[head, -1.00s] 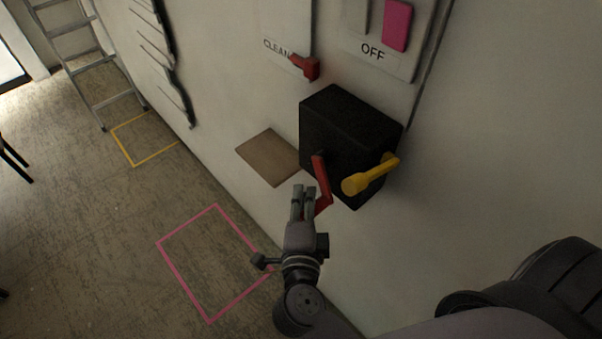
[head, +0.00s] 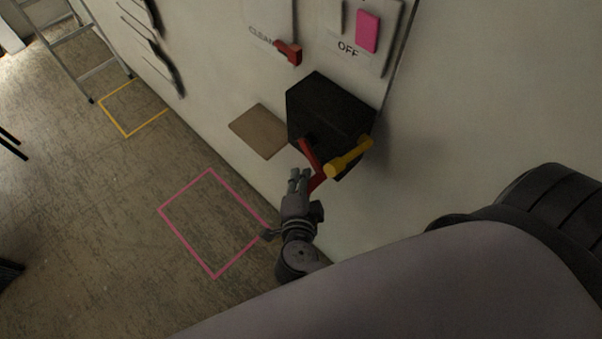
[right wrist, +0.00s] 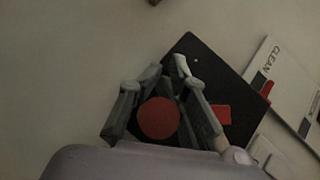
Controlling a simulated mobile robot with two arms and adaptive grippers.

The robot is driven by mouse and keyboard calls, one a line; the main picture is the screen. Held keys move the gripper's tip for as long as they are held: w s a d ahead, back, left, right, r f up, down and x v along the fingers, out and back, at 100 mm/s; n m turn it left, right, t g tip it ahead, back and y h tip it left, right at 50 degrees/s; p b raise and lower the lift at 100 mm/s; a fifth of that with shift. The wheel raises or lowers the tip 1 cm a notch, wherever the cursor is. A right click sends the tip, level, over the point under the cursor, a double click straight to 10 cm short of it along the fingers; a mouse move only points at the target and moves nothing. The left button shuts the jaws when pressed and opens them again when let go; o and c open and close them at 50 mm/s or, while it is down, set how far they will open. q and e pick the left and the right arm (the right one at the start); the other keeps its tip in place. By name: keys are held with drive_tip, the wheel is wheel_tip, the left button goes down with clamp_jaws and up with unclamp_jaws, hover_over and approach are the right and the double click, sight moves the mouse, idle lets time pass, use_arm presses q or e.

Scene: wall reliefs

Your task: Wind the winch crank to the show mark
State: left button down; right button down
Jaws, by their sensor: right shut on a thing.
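The winch is a black box (head: 330,112) on the wall, with a red crank (head: 312,160) on its front that points down. A yellow lever (head: 350,158) sticks out at the box's lower right. My right gripper (head: 300,176) is at the low end of the crank, shut on the crank handle, which its fingers mostly hide in the head view. In the right wrist view the handle's round red end (right wrist: 158,118) lies between the two fingers. I cannot make out a show mark. My left gripper is out of view.
Above the winch are a red lever (head: 290,53) by a "CLEAN" label and a pink switch (head: 367,32) over "OFF". A brown panel (head: 259,131) is left of the box. Pink and yellow outlines mark open floor; a ladder (head: 75,50) stands back left.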

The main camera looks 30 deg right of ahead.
drive_tip(key=shift+s+a+f, duration=0.1)
drive_tip(key=shift+s+f, duration=0.15)
drive_tip(key=shift+f, duration=0.15)
drive_tip(key=c, duration=2)
unclamp_jaws()
drive_tip(key=o, duration=0.4)
drive_tip(key=shift+s+r, duration=0.15)
drive_tip(key=shift+r, duration=0.1)
drive_tip(key=shift+o, duration=0.6)
drive_tip(key=shift+r, duration=0.1)
drive_tip(key=v, duration=1.1)
drive_tip(key=shift+s+a, duration=0.25)
drive_tip(key=shift+o, duration=0.3)
drive_tip(key=shift+r, duration=0.15)
